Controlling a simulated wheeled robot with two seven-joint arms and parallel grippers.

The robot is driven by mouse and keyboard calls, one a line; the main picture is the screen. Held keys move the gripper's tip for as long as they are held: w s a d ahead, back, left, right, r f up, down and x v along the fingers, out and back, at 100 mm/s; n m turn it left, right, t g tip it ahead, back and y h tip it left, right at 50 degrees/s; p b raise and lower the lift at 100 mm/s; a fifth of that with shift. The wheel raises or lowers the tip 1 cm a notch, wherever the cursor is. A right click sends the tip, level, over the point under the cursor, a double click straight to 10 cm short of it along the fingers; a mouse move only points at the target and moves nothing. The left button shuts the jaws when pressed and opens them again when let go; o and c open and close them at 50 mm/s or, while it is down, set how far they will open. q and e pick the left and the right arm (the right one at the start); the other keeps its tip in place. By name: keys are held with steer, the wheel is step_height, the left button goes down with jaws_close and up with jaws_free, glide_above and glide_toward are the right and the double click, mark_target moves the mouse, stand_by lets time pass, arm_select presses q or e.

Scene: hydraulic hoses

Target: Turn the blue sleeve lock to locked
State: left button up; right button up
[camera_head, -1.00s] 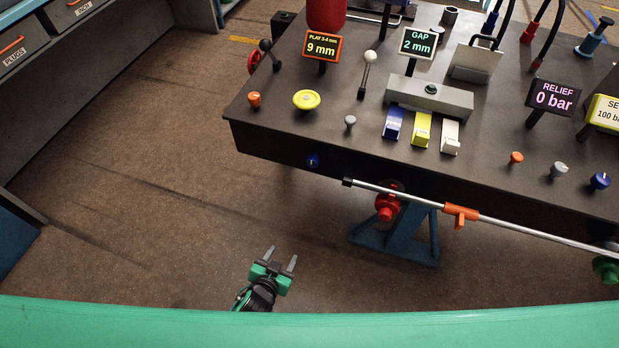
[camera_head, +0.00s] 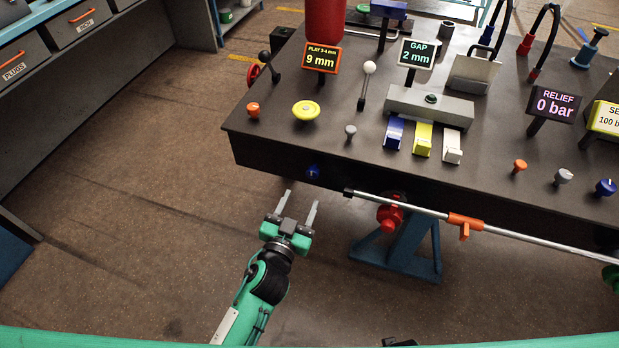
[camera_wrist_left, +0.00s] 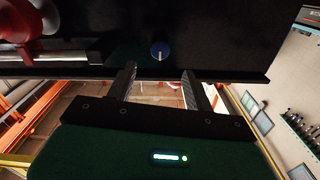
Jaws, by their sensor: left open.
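A small round blue knob (camera_head: 313,172) with a white mark sits on the dark front face of the bench, under its top edge. I take it for the blue sleeve lock. In the left wrist view the blue knob (camera_wrist_left: 159,50) shows a white pointer line running roughly up and down, ahead of the fingers and between their lines. My left gripper (camera_head: 299,203) is open and empty, just below and left of the knob in the head view, apart from it. Its two fingers also show in the left wrist view (camera_wrist_left: 160,80).
A chrome rod (camera_head: 400,205) with an orange clamp (camera_head: 464,223) runs along the bench front, right of the knob. A red valve (camera_head: 389,215) hangs below it. The bench top (camera_head: 275,150) carries several knobs, levers and displays. Floor to the left is free.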

mark_target(311, 176)
arm_select(q)
steer(key=x, duration=0.7)
steer(key=shift+w, duration=0.15)
steer(key=shift+w+d+f, duration=0.1)
steer(key=shift+w, duration=0.15)
arm_select(e)
steer(key=shift+s+d+f, duration=0.15)
steer(key=shift+s+f, duration=0.3)
steer(key=shift+f, duration=0.1)
steer(key=shift+s+d+f, duration=0.15)
steer(key=shift+s+f, duration=0.25)
steer(key=shift+f, duration=0.1)
steer(key=shift+w+r, duration=0.1)
steer(key=shift+w, duration=0.1)
arm_select(q)
steer(key=c, duration=1)
arm_select(e)
steer(key=shift+w, duration=0.25)
